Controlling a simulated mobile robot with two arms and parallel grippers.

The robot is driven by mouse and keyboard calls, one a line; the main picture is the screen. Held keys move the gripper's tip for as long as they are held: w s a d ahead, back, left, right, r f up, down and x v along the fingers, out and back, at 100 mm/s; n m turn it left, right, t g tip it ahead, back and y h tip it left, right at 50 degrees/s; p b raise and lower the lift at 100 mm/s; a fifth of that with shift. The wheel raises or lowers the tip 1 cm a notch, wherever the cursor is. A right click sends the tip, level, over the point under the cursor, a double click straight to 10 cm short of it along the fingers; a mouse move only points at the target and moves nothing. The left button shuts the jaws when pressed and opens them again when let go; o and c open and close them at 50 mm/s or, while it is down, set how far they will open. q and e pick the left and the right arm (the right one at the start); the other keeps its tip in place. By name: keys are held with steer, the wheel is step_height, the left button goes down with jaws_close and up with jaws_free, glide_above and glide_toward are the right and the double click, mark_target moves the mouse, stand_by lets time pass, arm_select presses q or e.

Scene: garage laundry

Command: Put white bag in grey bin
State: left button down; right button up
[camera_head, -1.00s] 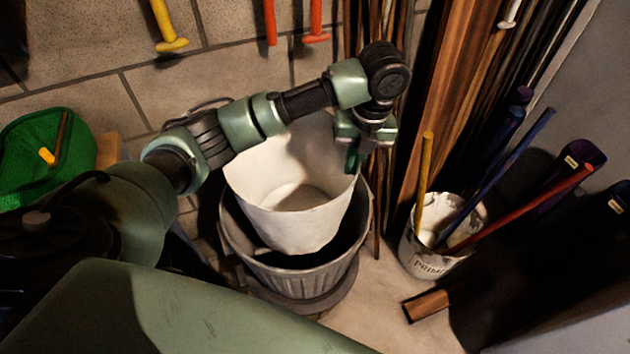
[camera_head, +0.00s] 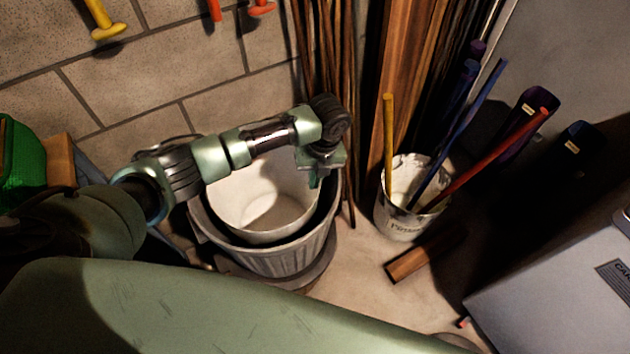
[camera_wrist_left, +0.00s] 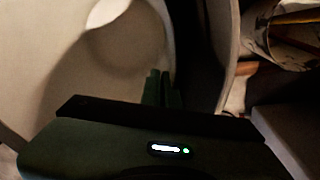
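The white bag (camera_head: 262,205), open at the top like a bucket, sits inside the ribbed grey bin (camera_head: 285,262). Its upper rim is around the level of the bin's rim, and my left arm hides its back part. My left gripper (camera_head: 315,181) points down at the right edge of the bag. In the left wrist view the fingers (camera_wrist_left: 161,88) are close together at the edge of the bag (camera_wrist_left: 60,70), pinching its rim. My right gripper is not in view.
A paint bucket (camera_head: 388,222) holding several sticks stands right of the bin. A wood block (camera_head: 410,262) lies on the floor in front of it. Tall planks lean behind, against the brick wall. A grey box (camera_head: 560,290) is at the lower right.

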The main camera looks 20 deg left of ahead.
arm_select(q)
steer(key=shift+f, duration=0.55)
steer(key=shift+f, duration=0.45)
steer(key=c, duration=1.7)
jaws_free()
steer(key=r, duration=0.8)
steer(key=d+r, duration=0.1)
steer(key=r, duration=0.4)
steer(key=shift+w+d+r+p, duration=0.1)
steer(key=shift+w+p, duration=0.2)
steer(key=shift+w, duration=0.05)
